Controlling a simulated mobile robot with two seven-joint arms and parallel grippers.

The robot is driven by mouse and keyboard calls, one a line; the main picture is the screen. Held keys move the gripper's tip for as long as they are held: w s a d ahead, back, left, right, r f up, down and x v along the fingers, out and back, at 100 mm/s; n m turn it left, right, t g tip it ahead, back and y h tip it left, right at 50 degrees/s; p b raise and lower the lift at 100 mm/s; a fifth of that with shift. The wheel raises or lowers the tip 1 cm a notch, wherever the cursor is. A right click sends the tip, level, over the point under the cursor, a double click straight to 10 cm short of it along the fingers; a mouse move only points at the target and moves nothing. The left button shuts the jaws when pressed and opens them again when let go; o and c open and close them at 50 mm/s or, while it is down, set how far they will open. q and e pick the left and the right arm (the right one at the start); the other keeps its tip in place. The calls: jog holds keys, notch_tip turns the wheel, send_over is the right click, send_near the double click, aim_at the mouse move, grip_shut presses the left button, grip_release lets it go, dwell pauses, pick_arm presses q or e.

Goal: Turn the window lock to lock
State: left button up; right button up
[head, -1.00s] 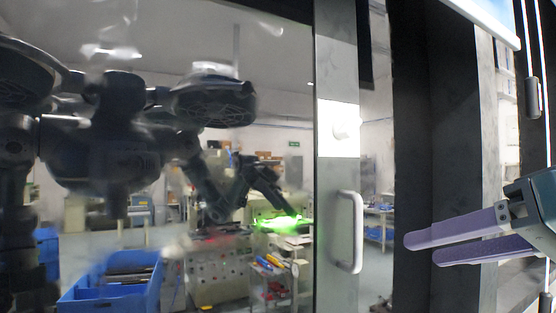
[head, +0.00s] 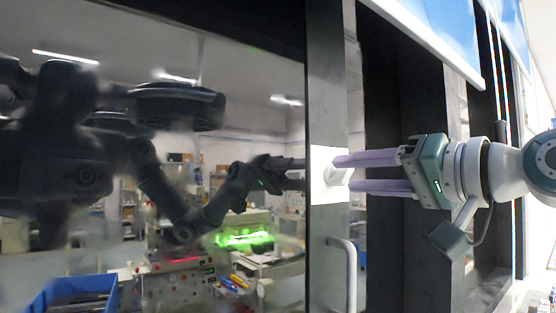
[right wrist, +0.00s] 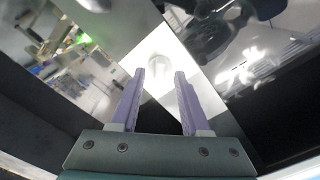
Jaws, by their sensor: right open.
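The window lock is a white knob (head: 336,175) on a bright white plate (head: 324,160), set on the grey vertical window frame in the head view. My right gripper (head: 336,173) comes in from the right with its two purple fingers open, one above and one below the knob. In the right wrist view the knob (right wrist: 158,66) lies ahead, between and just beyond the fingertips (right wrist: 160,74) as pictured. I cannot tell whether either finger touches it. My left gripper is not seen directly; only a dark reflection of my body shows in the glass.
A white pull handle (head: 345,275) stands out from the frame below the lock, close under my right gripper. The glass pane (head: 240,80) fills the left and reflects the room. Dark frame posts (head: 400,110) stand behind the gripper at right.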

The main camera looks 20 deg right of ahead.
grip_shut()
dwell(0.4)
